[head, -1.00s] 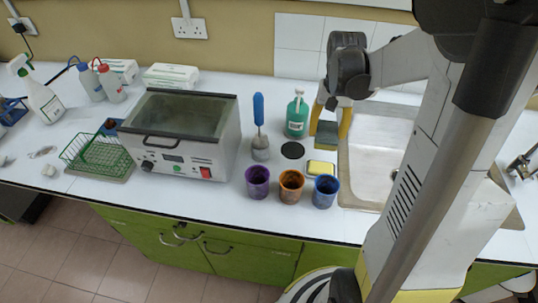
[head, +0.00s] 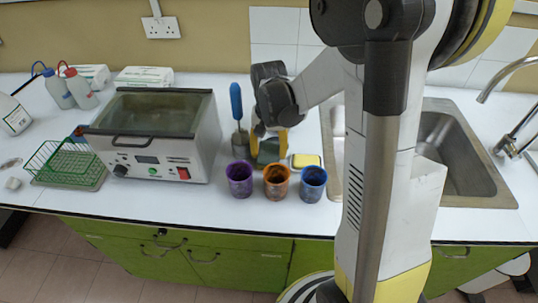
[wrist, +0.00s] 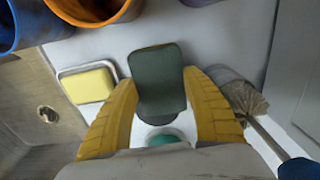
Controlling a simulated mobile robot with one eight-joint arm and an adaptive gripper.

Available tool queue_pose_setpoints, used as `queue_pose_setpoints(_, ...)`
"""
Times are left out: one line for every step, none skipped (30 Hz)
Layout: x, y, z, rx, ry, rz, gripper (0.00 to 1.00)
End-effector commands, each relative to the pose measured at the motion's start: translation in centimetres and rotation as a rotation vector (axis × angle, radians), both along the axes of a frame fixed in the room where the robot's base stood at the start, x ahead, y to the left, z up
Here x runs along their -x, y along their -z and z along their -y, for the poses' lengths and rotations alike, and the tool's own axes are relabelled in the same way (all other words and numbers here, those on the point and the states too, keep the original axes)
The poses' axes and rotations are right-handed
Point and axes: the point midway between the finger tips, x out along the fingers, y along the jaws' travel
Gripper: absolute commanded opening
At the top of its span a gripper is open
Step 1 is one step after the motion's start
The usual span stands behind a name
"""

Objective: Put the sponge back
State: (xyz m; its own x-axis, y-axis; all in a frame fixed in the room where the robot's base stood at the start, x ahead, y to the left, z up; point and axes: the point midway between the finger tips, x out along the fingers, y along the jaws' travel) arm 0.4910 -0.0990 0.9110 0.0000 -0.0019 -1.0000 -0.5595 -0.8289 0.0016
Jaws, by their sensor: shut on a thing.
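My gripper (head: 268,146) has its yellow fingers shut on a dark green, flat block, which I take to be the sponge (wrist: 158,78). In the head view the sponge (head: 268,154) hangs between the fingers, behind the orange cup and left of the yellow block. A yellow block (wrist: 89,86) lies in a small metal-rimmed dish (wrist: 112,66) beside the gripper. I cannot tell the sponge's exact height above the counter.
Purple (head: 240,180), orange (head: 276,183) and blue (head: 313,185) cups stand along the counter front. A blue-handled brush (head: 237,105) stands left of my gripper, beside the metal bath (head: 160,130). The sink (head: 450,150) is at the right. A green bottle (wrist: 163,139) is mostly hidden.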

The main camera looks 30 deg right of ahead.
Motion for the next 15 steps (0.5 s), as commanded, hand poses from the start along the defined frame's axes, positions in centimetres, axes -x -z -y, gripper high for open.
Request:
queue_pose_setpoints(0.0,0.0,0.0,0.000,0.000,0.000,0.17)
queue_pose_setpoints(0.0,-0.1,0.0,0.000,0.000,0.000,0.17)
queue_pose_setpoints(0.0,-0.1,0.0,0.000,0.000,0.000,0.17)
queue_pose_setpoints(0.0,-0.1,0.0,0.000,0.000,0.000,0.17)
queue_pose_setpoints(0.0,-0.1,0.0,0.000,0.000,0.000,0.17)
queue_pose_setpoints(0.0,-0.1,0.0,0.000,0.000,0.000,0.17)
queue_pose_setpoints(0.0,0.0,0.0,0.000,0.000,0.000,0.17)
queue_pose_setpoints(0.0,0.1,0.0,0.000,0.000,0.000,0.17)
queue_pose_setpoints(0.0,0.3,0.0,0.000,0.000,0.000,0.17)
queue_pose_setpoints(0.0,0.4,0.0,0.000,0.000,0.000,0.17)
queue_pose_setpoints(0.0,0.5,0.0,0.000,0.000,0.000,0.17)
queue_pose_setpoints(0.0,0.6,0.0,0.000,0.000,0.000,0.17)
queue_pose_setpoints(0.0,0.7,0.0,0.000,0.000,0.000,0.17)
queue_pose_setpoints(0.0,0.8,0.0,0.000,0.000,0.000,0.17)
queue_pose_setpoints(0.0,0.9,0.0,0.000,0.000,0.000,0.17)
